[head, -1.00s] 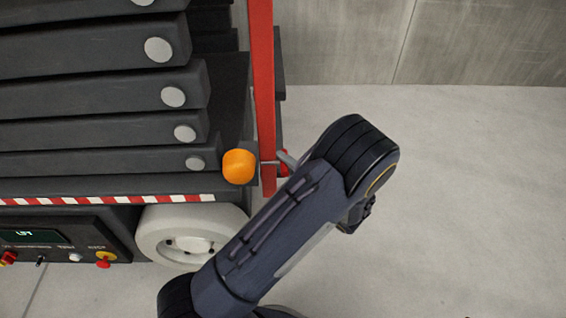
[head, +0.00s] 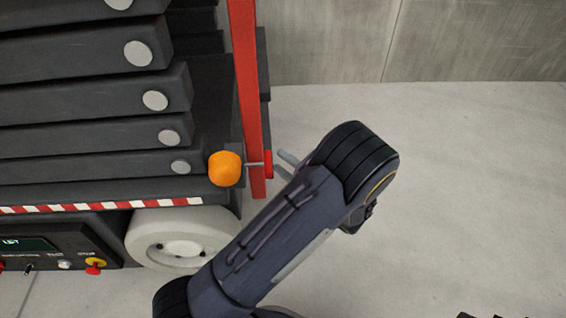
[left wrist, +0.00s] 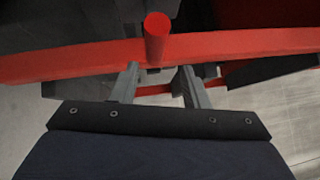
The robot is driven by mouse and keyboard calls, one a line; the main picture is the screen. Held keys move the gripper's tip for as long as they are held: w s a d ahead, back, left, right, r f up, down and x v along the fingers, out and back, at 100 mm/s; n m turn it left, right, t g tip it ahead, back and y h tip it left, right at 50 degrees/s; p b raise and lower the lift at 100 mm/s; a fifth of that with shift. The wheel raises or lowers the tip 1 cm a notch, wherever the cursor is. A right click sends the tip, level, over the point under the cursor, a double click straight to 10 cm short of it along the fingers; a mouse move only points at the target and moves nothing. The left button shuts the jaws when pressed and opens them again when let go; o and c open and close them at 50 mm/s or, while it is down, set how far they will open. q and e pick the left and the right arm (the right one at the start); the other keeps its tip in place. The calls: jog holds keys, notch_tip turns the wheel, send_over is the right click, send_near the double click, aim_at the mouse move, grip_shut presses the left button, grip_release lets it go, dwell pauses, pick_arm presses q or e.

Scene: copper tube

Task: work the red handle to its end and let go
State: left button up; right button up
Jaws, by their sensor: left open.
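The red handle (head: 268,163) is a short piece beside the foot of the red upright bar, on the machine's right side. In the left wrist view the red handle (left wrist: 156,38) is a round stub standing out in front of a red bar. My left gripper (head: 286,161) is just right of the handle in the head view, with a small gap; one grey fingertip shows and my arm hides the rest. In the left wrist view my left gripper (left wrist: 157,73) is open, its fingers spread below the stub with nothing between them.
The red upright bar (head: 247,90) and an orange lamp (head: 225,168) stand beside the handle. The dark machine with stacked arms (head: 80,138), a white wheel (head: 180,238) and a control panel (head: 55,247) fills the left. Pale floor (head: 470,180) to the right is clear.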

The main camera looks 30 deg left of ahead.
pick_arm(q)
jog(key=p+v, duration=0.1)
jog(key=v, duration=0.6)
jog(key=shift+d, duration=0.1)
